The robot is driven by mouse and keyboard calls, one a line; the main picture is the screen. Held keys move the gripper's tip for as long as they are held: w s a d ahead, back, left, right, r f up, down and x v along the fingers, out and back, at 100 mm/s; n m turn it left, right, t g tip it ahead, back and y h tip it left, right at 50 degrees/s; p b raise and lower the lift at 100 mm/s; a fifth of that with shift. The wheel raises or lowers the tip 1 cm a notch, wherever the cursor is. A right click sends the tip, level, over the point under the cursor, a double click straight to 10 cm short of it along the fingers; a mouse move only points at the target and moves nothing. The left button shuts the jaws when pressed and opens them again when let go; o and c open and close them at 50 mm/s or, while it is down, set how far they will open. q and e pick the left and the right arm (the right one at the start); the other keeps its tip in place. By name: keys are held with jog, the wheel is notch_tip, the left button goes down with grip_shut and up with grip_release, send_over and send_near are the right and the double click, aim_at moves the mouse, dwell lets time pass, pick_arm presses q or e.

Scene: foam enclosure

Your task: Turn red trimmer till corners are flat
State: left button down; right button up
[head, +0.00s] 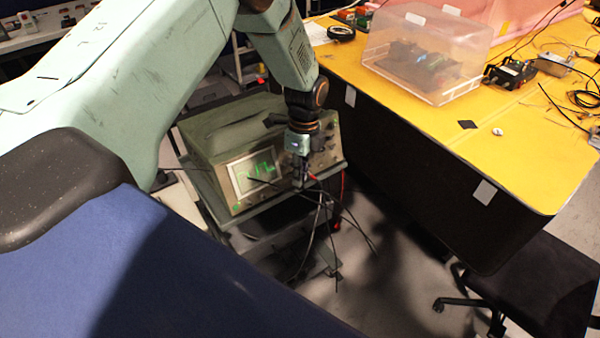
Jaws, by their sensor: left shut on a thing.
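My left gripper (299,185) points down in front of the oscilloscope's front panel, right of the screen. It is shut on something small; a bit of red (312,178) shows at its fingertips. I cannot tell whether this is the trimmer. Black leads hang just below the fingers. My right gripper is not in view.
A yellow-topped bench (455,125) with a clear plastic cover (425,55) and loose cables fills the right. A black chair (545,285) stands at the lower right. A blue surface (150,275) covers the lower left. Dark floor lies between.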

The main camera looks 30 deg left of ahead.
pick_arm(q)
jog(key=shift+w+n+g, duration=0.1)
jog(key=shift+n+g, duration=0.3)
jog(key=shift+n, duration=1)
jog(key=c, duration=1.4)
grip_release()
notch_tip(320, 180, up, 8)
jog(key=w, duration=0.1)
jog(key=shift+w, duration=0.25)
jog(key=shift+f, duration=0.15)
